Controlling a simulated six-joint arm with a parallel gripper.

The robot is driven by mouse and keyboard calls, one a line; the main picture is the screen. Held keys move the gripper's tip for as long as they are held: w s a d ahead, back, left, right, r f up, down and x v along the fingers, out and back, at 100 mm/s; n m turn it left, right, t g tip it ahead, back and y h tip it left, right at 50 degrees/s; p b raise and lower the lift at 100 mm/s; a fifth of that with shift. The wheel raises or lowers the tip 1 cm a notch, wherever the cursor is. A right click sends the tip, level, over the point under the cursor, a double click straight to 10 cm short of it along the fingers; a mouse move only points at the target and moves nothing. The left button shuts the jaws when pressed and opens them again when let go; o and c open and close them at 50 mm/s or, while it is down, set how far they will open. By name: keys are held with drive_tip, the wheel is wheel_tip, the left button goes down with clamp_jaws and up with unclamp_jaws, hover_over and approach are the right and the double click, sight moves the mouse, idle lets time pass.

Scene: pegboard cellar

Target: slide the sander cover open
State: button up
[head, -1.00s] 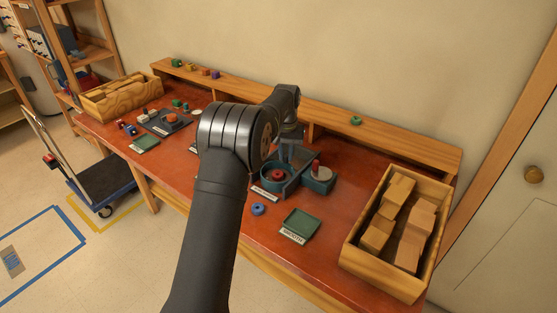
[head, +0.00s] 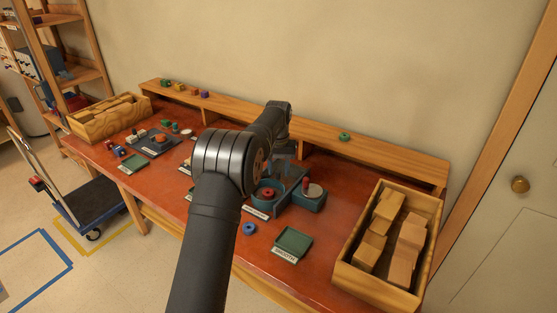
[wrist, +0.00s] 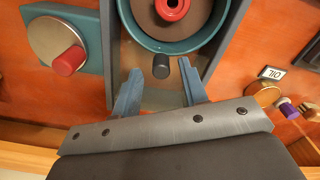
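The sander (head: 262,202) is a teal unit on the red bench, partly behind my arm in the head view. In the wrist view its round teal housing (wrist: 208,45) holds a brown disc (wrist: 192,25) with a red ring (wrist: 172,8) on it. A short dark knob (wrist: 161,66) stands at the housing's near edge, within a grey-walled frame (wrist: 110,55). I cannot tell the cover's edges apart from the housing. My gripper (wrist: 160,82) is open, its two blue-grey fingers on either side of the knob, with gaps showing. In the head view my gripper (head: 284,165) is above the sander.
Beside the sander is a teal block (head: 309,203) with a metal disc and red knob. A green tray (head: 293,241) and blue ring (head: 249,228) lie in front. A crate of wooden blocks (head: 424,211) stands right; a shelf (head: 380,152) runs behind.

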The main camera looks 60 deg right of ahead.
wheel_tip(320, 180, up, 17)
drive_tip(key=shift+r, duration=0.2)
idle(0.7)
wheel_tip(320, 180, down, 18)
drive_tip(key=shift+r, duration=0.2)
idle(0.5)
